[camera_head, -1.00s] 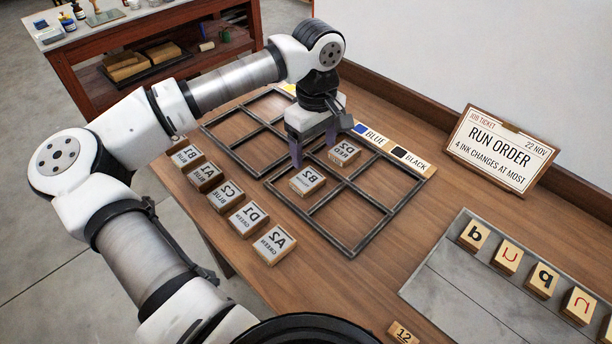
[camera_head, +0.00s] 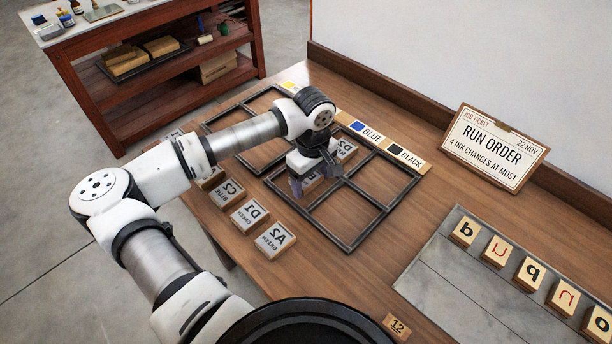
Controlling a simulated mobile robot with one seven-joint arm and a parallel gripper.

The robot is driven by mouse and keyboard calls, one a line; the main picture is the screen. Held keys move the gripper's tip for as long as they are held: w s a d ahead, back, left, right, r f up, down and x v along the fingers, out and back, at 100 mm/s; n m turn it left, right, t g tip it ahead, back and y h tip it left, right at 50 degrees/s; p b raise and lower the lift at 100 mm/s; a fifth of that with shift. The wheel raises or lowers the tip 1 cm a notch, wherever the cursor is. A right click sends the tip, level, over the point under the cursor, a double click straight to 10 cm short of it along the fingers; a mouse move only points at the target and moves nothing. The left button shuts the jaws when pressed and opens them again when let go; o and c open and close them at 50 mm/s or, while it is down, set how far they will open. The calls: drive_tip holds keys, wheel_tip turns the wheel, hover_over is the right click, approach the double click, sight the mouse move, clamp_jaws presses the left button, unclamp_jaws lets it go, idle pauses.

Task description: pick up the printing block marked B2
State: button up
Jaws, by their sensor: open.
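The wooden block marked B2 sits in a cell of the dark metal frame (camera_head: 350,243) on the wooden table. Only a small part of the B2 block (camera_head: 312,185) shows, between and below my fingers; its marking is now hidden. My gripper (camera_head: 314,176) points down with its jaws open, low over the B2 block. I cannot tell whether the fingers touch it or how far they reach down its sides.
The D2 block (camera_head: 347,150) stands close behind the gripper, partly hidden. Blocks C2 (camera_head: 228,192), D1 (camera_head: 250,215) and A2 (camera_head: 275,240) line the table's left edge. Blue (camera_head: 364,132) and black (camera_head: 404,155) ink labels lie behind the frame. The front-right cells are empty.

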drive_tip(key=c, duration=0.8)
drive_tip(key=shift+r, duration=0.1)
